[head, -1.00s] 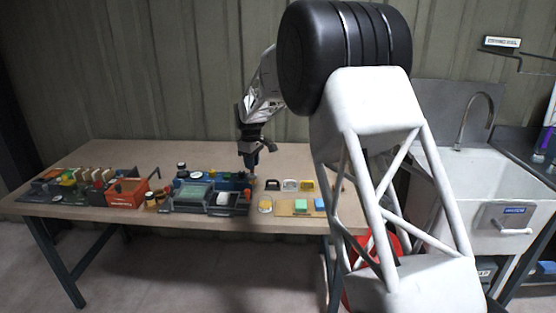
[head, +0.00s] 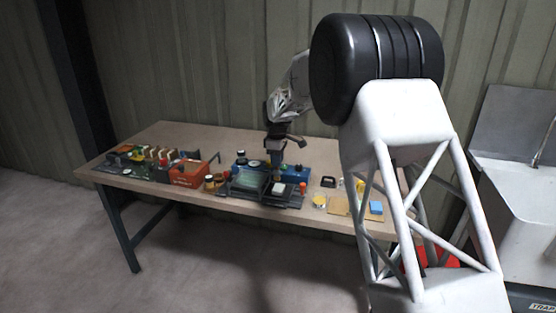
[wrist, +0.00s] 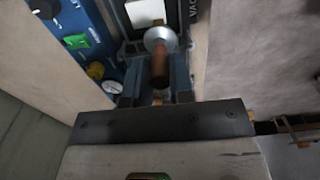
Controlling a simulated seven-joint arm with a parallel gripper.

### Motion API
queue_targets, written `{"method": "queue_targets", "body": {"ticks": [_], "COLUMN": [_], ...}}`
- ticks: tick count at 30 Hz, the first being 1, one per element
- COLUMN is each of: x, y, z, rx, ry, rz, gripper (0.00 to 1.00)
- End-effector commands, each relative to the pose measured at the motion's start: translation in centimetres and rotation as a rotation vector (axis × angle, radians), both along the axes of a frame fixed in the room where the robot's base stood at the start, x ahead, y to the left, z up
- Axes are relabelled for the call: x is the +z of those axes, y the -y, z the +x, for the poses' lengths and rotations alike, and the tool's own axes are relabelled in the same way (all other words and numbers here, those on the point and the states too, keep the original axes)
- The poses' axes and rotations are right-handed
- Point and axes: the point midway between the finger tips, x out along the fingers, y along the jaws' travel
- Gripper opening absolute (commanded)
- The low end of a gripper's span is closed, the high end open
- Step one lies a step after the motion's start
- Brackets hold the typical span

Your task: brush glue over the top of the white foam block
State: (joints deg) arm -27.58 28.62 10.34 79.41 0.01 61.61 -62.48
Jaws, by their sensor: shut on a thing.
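The white foam block (head: 279,188) sits in the right part of a dark tray (head: 262,202) on the table. Part of it also shows at the top of the wrist view (wrist: 145,12). My gripper (head: 276,165) points down above the block and the back of the tray. In the wrist view my gripper (wrist: 155,88) is shut on an upright brown wooden handle (wrist: 160,66), which looks like the brush. A round silver piece (wrist: 160,39) sits around or below the handle. The bristles are hidden, so I cannot tell whether they touch the block.
A blue box (head: 294,171) with knobs stands behind the tray. An orange bin (head: 187,173) stands to the left. A black-handled item (head: 328,181), a yellow-topped round tin (head: 319,200) and a board with a blue block (head: 376,208) lie to the right. Bare table lies behind.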

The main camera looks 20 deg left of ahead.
Motion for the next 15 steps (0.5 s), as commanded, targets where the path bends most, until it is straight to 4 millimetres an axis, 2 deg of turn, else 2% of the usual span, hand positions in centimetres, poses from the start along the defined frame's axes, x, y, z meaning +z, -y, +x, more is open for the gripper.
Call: {"method": "queue_targets", "body": {"ticks": [8,15], "x": [-0.8,-2.3], "y": [0.0,0.0], "z": [0.0,0.0], "rx": [-0.001,-0.001], "ry": [0.000,-0.001], "rz": [0.000,-0.001], "gripper": [0.00,0.00]}}
